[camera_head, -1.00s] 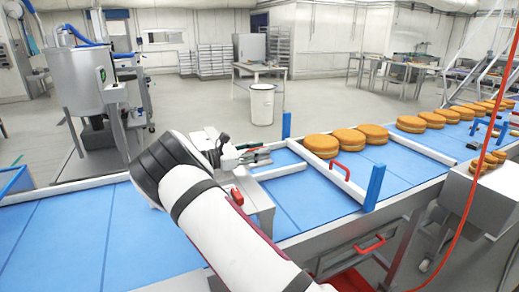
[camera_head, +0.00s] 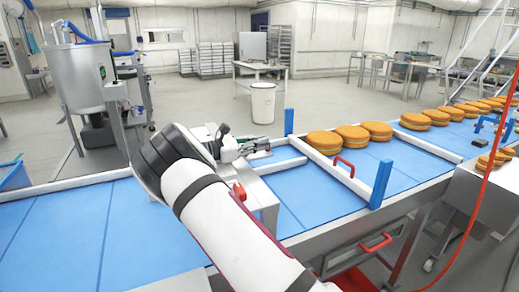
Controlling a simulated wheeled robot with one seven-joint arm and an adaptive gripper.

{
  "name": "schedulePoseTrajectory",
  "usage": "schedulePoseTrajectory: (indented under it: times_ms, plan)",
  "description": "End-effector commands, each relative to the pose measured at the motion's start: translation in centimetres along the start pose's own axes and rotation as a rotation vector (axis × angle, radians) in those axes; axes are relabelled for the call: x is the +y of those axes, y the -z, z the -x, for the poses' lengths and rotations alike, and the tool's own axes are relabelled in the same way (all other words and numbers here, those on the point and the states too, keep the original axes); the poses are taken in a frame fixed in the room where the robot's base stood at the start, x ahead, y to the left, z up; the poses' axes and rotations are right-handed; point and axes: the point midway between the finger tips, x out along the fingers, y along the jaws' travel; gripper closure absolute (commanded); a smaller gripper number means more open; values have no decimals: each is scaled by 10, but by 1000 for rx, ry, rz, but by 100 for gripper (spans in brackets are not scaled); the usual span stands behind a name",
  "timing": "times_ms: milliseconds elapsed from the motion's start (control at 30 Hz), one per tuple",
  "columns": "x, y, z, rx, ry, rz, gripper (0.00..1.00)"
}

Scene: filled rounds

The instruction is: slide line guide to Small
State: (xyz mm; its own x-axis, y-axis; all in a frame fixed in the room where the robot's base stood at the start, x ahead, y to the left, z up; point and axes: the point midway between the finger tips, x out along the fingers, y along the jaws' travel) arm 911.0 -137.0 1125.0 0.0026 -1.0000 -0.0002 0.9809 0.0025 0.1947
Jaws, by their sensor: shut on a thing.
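The line guide (camera_head: 281,166) is a white bar over the blue belt, joining a white crossbar (camera_head: 325,164) between two blue posts. A red handle (camera_head: 345,164) sits on the crossbar. My gripper (camera_head: 262,149) is at the far side of the belt, by the left end of the guide. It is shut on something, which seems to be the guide. My own arm comes from the bottom and hides part of this area, so the exact grip is not clear. No Small mark can be read.
Several filled rounds (camera_head: 352,137) stand on the belt (camera_head: 75,230) just right of the crossbar and on toward the upper right. The belt left of my arm is empty. A red cable hangs at the right. A steel vessel (camera_head: 85,80) stands at the back left.

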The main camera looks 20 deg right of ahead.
Motion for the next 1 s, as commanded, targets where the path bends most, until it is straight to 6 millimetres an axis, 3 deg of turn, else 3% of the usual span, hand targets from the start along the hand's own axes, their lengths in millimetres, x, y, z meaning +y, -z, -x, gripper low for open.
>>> schedulePoseTrajectory:
  times_ms: [1000]
  plan:
    - [90, 23, 1, 2, -4, -7, 100]
